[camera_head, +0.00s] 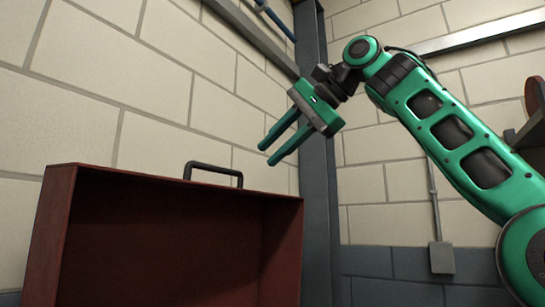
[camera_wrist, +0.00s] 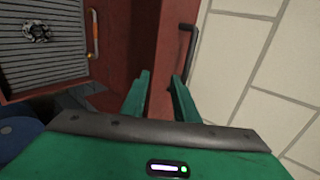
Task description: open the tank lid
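The red lid (camera_head: 48,230) stands raised at the lower left of the head view, its hollow inner side facing the camera. A black bar handle (camera_head: 213,168) is on its top edge and also shows in the wrist view (camera_wrist: 191,40). My gripper (camera_head: 267,155) is above and to the right of this handle in the head view, apart from it. Its two green fingers are spread with nothing between them; in the wrist view the gripper (camera_wrist: 160,76) has the handle just beyond its right finger.
A block wall (camera_head: 200,90) and a dark post (camera_head: 316,200) stand behind. A wall box (camera_head: 441,257) is at right.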

